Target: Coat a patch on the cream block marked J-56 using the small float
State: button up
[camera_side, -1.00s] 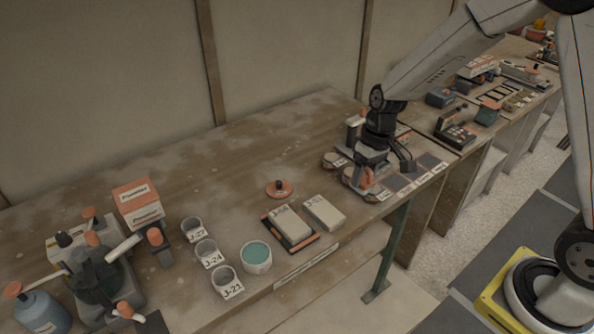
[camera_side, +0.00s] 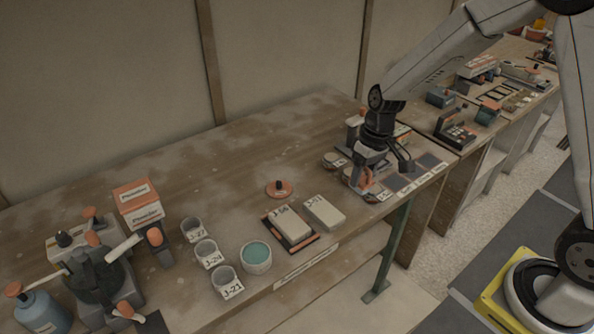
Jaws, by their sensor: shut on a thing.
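The cream block marked J-56 (camera_side: 292,226) lies on a dark tray with an orange rim (camera_side: 311,243) near the bench's front edge. My gripper (camera_side: 366,172) is low over the labelled tool places at the right of the bench. It is shut on an orange-handled float (camera_side: 366,180), still down at its place; the jaws and arm hide much of it, so its size is hard to judge. A second cream block, seemingly marked J-51 (camera_side: 326,212), lies right of the tray.
A tub of teal plaster (camera_side: 256,257) stands left of the tray, beside grey cups marked J-21 (camera_side: 226,283), J-24 (camera_side: 207,254) and J-27 (camera_side: 192,230). An orange disc with a dark knob (camera_side: 280,188) lies behind the blocks. The bench's back middle is clear.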

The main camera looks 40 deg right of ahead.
jog(key=w+a+f, duration=0.2)
jog(key=w+a, duration=0.2)
jog(key=a, duration=0.3)
jog(key=w+a+f, duration=0.3)
jog(key=w+a, duration=0.2)
jog(key=a, duration=0.2)
jog(key=shift+f, duration=0.15)
